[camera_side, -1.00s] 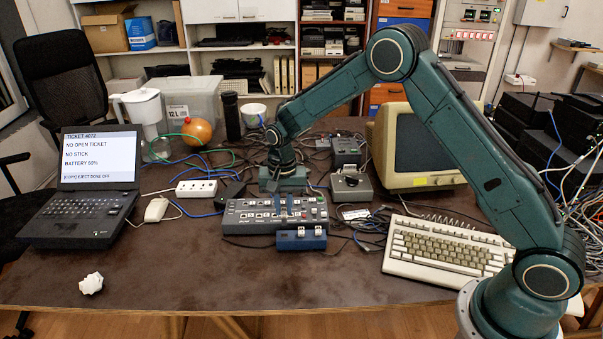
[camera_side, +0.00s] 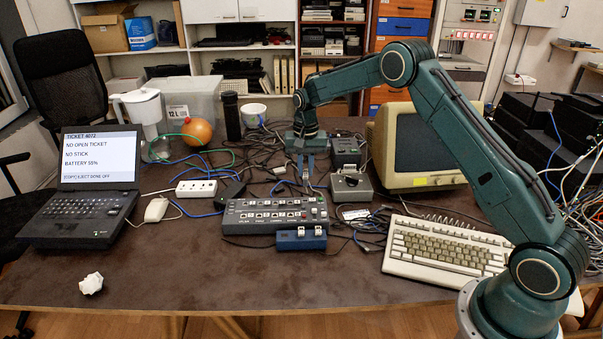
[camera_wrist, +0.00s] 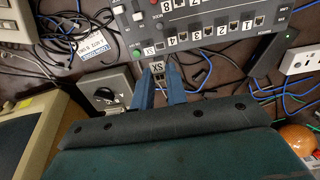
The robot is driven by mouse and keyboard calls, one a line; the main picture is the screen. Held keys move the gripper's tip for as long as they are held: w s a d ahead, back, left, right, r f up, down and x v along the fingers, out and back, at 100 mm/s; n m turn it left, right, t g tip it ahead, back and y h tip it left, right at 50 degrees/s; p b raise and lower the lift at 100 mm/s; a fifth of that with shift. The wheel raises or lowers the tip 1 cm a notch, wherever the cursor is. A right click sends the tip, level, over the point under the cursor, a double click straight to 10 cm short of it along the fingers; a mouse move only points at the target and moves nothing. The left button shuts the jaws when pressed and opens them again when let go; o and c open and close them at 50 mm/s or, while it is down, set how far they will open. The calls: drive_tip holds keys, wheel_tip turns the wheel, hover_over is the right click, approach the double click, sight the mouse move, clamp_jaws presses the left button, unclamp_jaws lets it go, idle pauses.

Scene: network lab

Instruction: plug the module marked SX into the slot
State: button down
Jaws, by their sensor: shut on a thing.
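My gripper (camera_side: 306,180) is above the desk, behind the grey switch panel (camera_side: 276,213), with its fingers pointing down. In the wrist view its two blue fingers (camera_wrist: 159,92) are shut on a small module marked SX (camera_wrist: 157,67), whose label reads upside down. The module is too small to make out in the side view. The panel (camera_wrist: 214,10) fills the top of the wrist view, with numbered ports and another SX mark (camera_wrist: 148,50) near its edge, just beyond the module. I cannot tell whether the slot's opening is there. The module looks apart from the panel.
A blue holder (camera_side: 301,241) with light pieces stands in front of the panel. A grey box with a knob (camera_side: 351,187) is to its right. Cables, a white power strip (camera_side: 197,188) and a keyboard (camera_side: 447,245) lie around. The front desk is mostly clear.

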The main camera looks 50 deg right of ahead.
drive_tip(key=shift+f, duration=0.2)
drive_tip(key=shift+f, duration=2.2)
drive_tip(key=c, duration=2.1)
unclamp_jaws()
clamp_jaws()
drive_tip(key=shift+f, duration=1.8)
drive_tip(key=o, duration=0.8)
unclamp_jaws()
